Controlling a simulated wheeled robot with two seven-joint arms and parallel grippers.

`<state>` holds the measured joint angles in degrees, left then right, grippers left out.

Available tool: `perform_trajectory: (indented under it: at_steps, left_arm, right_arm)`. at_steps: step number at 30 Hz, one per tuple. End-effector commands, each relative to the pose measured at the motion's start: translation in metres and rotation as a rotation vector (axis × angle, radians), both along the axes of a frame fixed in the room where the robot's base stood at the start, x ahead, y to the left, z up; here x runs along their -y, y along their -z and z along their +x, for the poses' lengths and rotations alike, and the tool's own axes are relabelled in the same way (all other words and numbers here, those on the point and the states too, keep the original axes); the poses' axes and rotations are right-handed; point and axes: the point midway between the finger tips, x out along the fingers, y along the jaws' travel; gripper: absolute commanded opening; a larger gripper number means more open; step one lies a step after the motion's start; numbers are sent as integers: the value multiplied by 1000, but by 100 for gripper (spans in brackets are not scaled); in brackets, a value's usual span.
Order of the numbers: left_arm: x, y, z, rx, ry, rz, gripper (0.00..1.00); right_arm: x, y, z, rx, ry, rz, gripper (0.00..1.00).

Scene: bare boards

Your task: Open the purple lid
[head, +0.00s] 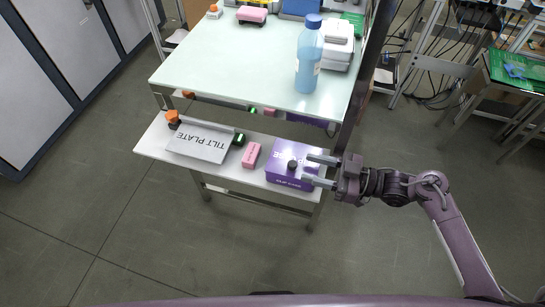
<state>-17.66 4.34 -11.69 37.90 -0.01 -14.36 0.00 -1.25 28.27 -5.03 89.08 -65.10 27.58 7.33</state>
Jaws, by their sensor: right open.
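A purple box with a purple lid (282,154) sits at the right end of the lower white shelf. The lid has a dark round knob (292,165) on top and looks closed. My right gripper (308,170) comes in from the right. Its two fingers are apart, reaching over the right part of the box close to the knob. I cannot tell whether a finger touches the lid. My left gripper is not in view.
On the lower shelf (151,147) lie a tilt plate (201,142), a pink block (251,155) and a green item (239,139). The upper shelf (215,63) overhangs behind, carrying a blue bottle (309,60) and a white container (337,45). A dark post stands at the right.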

Motion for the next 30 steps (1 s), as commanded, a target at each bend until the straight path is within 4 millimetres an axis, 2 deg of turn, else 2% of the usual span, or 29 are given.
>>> perform_trajectory:
  at_steps: [6,10,15,26,30]
  left_arm:
    - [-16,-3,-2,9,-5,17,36]
    - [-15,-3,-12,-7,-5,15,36]
    - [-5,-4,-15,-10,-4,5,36]
    - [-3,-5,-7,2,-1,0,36]
    - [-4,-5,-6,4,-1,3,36]
  right_arm:
    - [-26,-2,8,2,-2,3,44]
    - [-47,-2,15,1,0,4,44]
    - [-66,-1,21,1,0,2,44]
    - [-73,1,23,1,0,-1,44]
    - [-73,1,23,0,0,-1,28]
